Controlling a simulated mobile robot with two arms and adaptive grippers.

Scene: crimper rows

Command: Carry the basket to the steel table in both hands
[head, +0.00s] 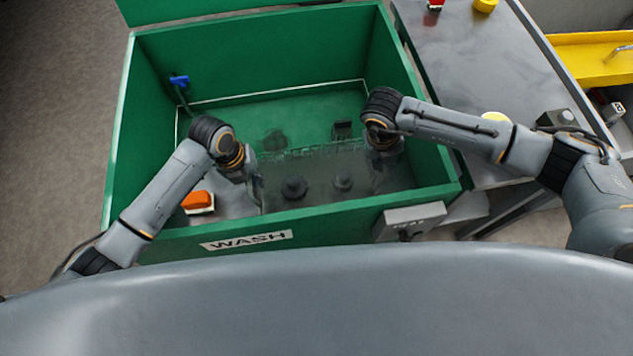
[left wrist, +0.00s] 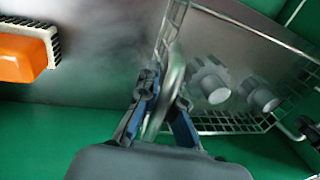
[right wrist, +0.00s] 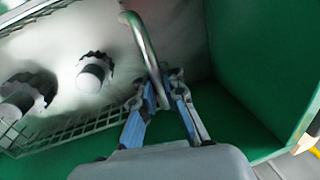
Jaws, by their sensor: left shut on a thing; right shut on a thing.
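My right gripper (head: 383,165) is shut on the right handle (right wrist: 147,45). The basket's mesh side also shows in the right wrist view (right wrist: 85,133). I cannot tell whether the basket touches the tank floor. The steel table (head: 470,60) stands right of the tank.
The green tank's walls (head: 330,215) surround the basket. An orange brush (head: 197,201) lies at the tank's left, and a blue-handled item (head: 180,80) is by the left wall. A grey box (head: 410,220) is on the front wall. Red (head: 435,5) and yellow (head: 485,5) items stand on the table's far part.

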